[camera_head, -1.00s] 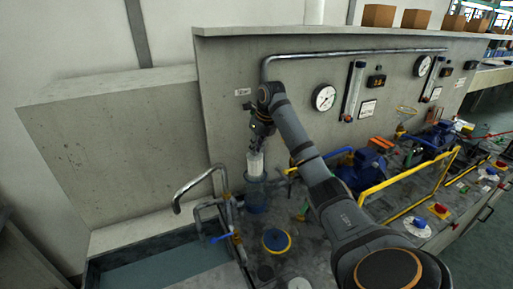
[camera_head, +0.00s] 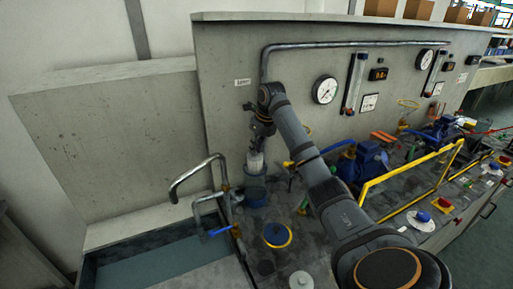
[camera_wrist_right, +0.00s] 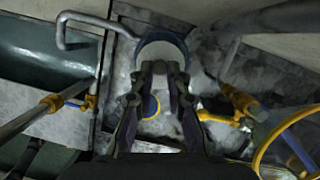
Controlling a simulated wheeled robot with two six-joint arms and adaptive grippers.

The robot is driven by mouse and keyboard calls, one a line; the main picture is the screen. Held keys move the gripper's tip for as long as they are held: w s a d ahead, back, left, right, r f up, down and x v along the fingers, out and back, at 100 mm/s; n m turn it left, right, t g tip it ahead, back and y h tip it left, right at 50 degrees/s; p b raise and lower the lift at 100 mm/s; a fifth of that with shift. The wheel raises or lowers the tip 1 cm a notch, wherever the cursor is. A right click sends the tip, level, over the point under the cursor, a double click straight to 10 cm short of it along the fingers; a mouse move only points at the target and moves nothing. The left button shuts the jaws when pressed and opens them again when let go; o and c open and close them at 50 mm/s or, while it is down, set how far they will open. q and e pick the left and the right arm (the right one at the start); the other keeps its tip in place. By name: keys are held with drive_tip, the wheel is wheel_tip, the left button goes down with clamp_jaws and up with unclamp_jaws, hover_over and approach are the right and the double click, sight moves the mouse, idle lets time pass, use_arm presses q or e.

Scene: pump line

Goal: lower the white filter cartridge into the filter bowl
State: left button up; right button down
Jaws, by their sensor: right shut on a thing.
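The white filter cartridge (camera_head: 256,161) is upright below my right gripper (camera_head: 258,145), which is shut on its top. The clear blue-tinted filter bowl (camera_head: 254,188) stands on the bench directly under it. The cartridge's lower end meets the bowl's mouth and seems to be inside it; how deep is hard to tell. In the right wrist view, the fingertips (camera_wrist_right: 160,68) lie over a pale round surface (camera_wrist_right: 160,50), with the bowl's blue rim (camera_wrist_right: 184,42) around it. My left gripper is in neither view.
A bent metal pipe (camera_head: 195,177) and a blue-handled valve (camera_head: 221,231) stand left of the bowl, beside a sink basin (camera_head: 160,262). A blue, yellow-rimmed disc (camera_head: 277,235) lies in front. A concrete wall is close behind; yellow rails (camera_head: 410,170) are to the right.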

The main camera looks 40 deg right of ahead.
sight(256, 166)
drive_tip(key=shift+f+b, duration=4.25)
drive_tip(key=shift+f, duration=0.2)
drive_tip(key=c, duration=1.2)
unclamp_jaws()
drive_tip(key=shift+c, duration=1.4)
drive_tip(key=shift+r, duration=0.15)
wheel_tip(256, 166, up, 12)
drive_tip(key=p, duration=1.2)
